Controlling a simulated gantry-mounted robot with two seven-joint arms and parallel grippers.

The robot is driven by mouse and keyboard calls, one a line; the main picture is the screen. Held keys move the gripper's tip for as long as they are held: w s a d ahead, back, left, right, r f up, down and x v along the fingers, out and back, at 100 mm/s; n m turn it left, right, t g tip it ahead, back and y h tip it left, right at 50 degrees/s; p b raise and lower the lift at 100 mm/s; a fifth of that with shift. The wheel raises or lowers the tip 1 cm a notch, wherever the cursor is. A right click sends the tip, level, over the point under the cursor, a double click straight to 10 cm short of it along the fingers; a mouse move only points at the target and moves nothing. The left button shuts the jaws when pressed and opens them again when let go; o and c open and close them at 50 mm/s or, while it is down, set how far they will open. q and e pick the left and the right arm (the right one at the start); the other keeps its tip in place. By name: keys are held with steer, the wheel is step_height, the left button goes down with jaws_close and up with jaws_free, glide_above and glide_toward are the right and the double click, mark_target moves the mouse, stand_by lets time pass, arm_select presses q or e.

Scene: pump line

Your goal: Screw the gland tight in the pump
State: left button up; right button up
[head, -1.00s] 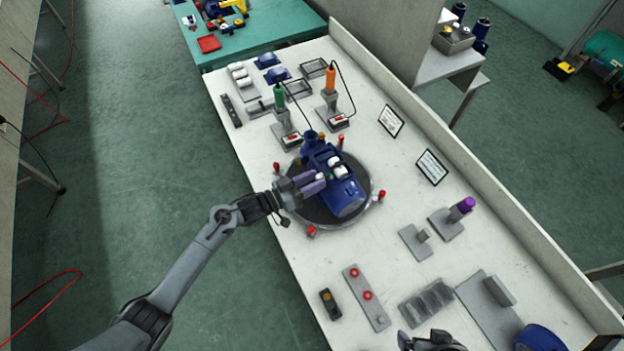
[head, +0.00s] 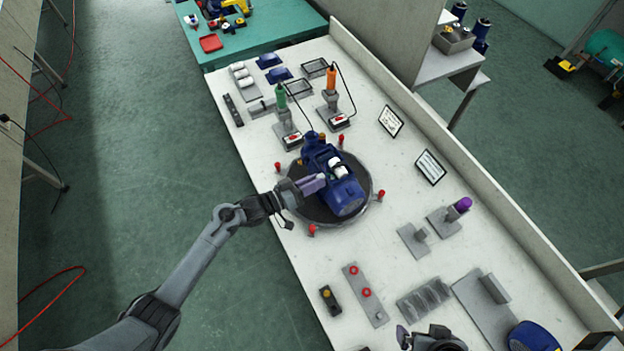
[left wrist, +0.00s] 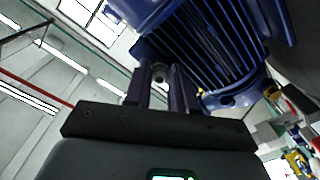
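The blue pump (head: 343,197) lies on a round dark turntable (head: 318,211) in the middle of the bench, with a white part on its top. My left gripper (head: 313,184) is at the pump's left side, its purple fingers pointing at the housing. In the left wrist view, the fingers (left wrist: 161,88) stand a narrow gap apart with a small round grey part (left wrist: 160,72) between them, which looks like the gland. They appear closed on it, beside the pump's ribbed blue body (left wrist: 210,45). Part of my right arm shows at the bottom edge; its fingers cannot be made out.
Several red-topped posts ring the turntable. Green (head: 280,97) and orange (head: 331,80) tools stand on holders behind the pump. A grey plate with red rings (head: 365,295) lies in front, and a purple-topped stand (head: 460,207) is at right.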

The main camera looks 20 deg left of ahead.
arm_select(q)
steer(key=shift+d, duration=0.1)
jaws_close()
steer(key=m+b, duration=0.1)
steer(key=m, duration=0.2)
steer(key=shift+w+r+m, duration=0.1)
steer(key=shift+r+m, duration=0.05)
steer(key=shift+m, duration=0.15)
steer(key=shift+o, duration=2.1)
jaws_free()
